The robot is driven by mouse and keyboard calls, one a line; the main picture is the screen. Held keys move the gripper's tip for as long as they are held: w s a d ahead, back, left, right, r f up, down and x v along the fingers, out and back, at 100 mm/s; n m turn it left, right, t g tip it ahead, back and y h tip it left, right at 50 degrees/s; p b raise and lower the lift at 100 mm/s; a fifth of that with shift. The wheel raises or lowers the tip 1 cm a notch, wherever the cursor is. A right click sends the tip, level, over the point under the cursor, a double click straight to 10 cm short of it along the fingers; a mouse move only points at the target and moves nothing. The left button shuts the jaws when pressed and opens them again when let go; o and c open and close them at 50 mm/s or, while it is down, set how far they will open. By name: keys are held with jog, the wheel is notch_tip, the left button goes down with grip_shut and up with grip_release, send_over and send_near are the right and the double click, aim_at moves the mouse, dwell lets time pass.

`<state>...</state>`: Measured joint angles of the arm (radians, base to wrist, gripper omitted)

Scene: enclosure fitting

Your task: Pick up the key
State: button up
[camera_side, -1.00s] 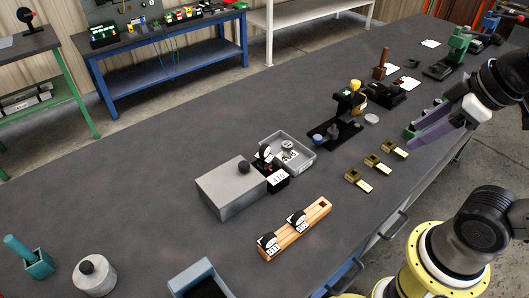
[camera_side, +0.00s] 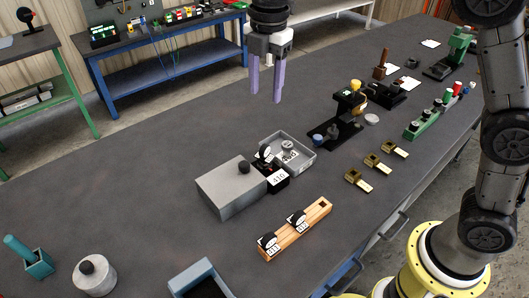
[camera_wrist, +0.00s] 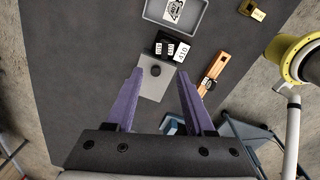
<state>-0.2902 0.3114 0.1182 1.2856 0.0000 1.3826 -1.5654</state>
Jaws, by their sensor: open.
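Which thing is the key I cannot tell for certain. Two round black-headed pieces with white number tags (camera_side: 268,242) (camera_side: 298,220), possibly keys, stand in a wooden rack (camera_side: 318,213). Another black disc-headed piece (camera_side: 265,153) stands by a black block (camera_side: 277,182) with a white number tag, beside a grey box (camera_side: 230,188) with a black knob. My gripper (camera_side: 266,97) points down with its purple fingers apart and empty, high above the bench. In the wrist view its fingers (camera_wrist: 159,74) frame the grey box (camera_wrist: 154,88), with the wooden rack (camera_wrist: 215,72) to the right.
A grey tray (camera_side: 304,164) holding a tagged piece adjoins the black block. Several brass padlock-like pieces (camera_side: 378,166) lie to the right. A black fixture (camera_side: 335,133) stands behind. A blue-grey bin (camera_side: 202,278) and a grey cylinder (camera_side: 94,277) are at the front. The left bench surface is clear.

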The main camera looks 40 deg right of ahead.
send_over(265, 145)
jog(key=f, duration=0.9)
jog(key=shift+w+a+f, duration=0.2)
jog(key=shift+w+f, duration=0.05)
jog(key=shift+w, duration=0.05)
jog(key=shift+s+d+f, duration=0.1)
jog(key=shift+s+f, duration=0.05)
jog(key=shift+f, duration=1.45)
jog(key=shift+s+d+f, duration=0.1)
jog(key=shift+s+f, duration=0.05)
jog(key=shift+f, duration=1.45)
grip_shut()
